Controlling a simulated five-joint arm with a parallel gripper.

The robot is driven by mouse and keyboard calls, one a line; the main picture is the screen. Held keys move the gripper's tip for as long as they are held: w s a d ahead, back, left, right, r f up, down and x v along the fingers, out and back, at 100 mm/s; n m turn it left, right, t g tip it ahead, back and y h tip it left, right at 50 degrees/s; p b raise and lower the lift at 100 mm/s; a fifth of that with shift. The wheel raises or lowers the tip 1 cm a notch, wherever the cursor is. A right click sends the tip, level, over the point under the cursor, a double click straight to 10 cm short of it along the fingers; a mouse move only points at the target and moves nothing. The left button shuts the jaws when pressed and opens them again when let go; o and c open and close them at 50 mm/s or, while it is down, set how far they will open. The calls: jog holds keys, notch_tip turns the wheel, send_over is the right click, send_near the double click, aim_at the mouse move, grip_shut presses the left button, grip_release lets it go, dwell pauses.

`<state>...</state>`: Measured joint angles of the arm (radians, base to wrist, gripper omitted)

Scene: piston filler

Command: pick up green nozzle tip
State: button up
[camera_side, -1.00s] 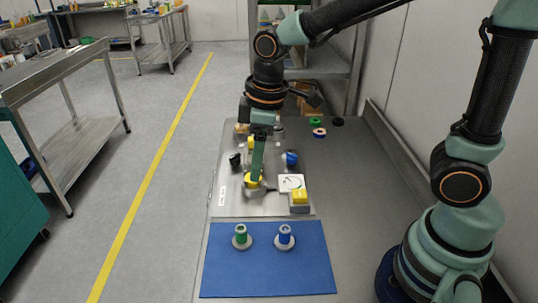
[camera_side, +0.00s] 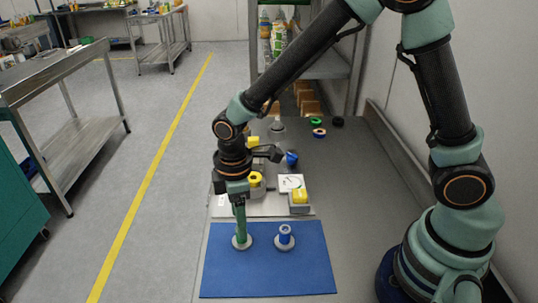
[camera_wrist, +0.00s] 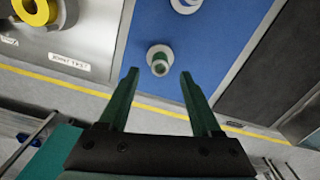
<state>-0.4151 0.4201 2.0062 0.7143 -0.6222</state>
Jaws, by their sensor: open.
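In the wrist view the green nozzle tip (camera_wrist: 160,60) lies centred between and just beyond my fingertips (camera_wrist: 160,74), with free space on both sides. My gripper is open and empty, pointing down over the tip. I cannot tell exactly how far above it the fingers are.
The yellow ring (camera_wrist: 36,10) also shows in the wrist view. The mat's front and right parts are clear.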

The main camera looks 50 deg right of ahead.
notch_tip(320, 180, down, 5)
jog(key=shift+d+f, duration=0.1)
dwell(0.3)
grip_shut()
